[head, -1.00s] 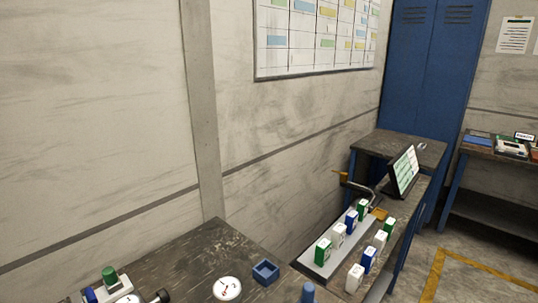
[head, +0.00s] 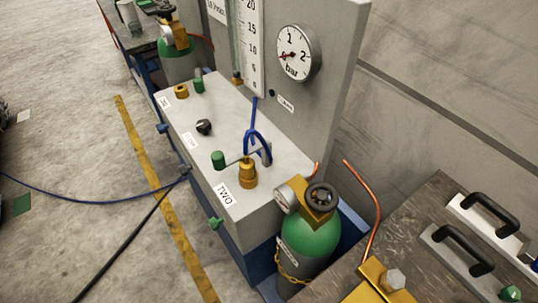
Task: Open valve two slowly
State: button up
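Valve two is the brass fitting (head: 247,174) on the near end of a grey bench block, beside a label reading TWO (head: 223,194). A thin crank lever with a green knob (head: 218,160) crosses its top, with the knob on the left. A blue loop (head: 258,146) stands at or just behind the lever's right part; I cannot tell whether it touches. A round gauge (head: 298,53) marked bar is on the upright panel, its red needle pointing left. My gripper is not in view.
Another brass fitting (head: 181,91) and a black knob (head: 204,127) are farther along the block. A chained green gas cylinder (head: 311,236) stands right of valve two. A dark bench (head: 424,225) with handled plates is at right. A blue hose (head: 90,202) crosses the floor.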

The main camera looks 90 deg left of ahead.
aim_at(318, 205)
jog(key=u, duration=1.45)
jog(key=k+l+z, duration=0.15)
jog(key=l, duration=0.2)
jog(key=k+l+z, duration=0.1)
jog(key=k+l, duration=0.15)
jog(key=l, duration=0.15)
jog(key=j+z, duration=0.25)
jog(key=l+u, duration=0.25)
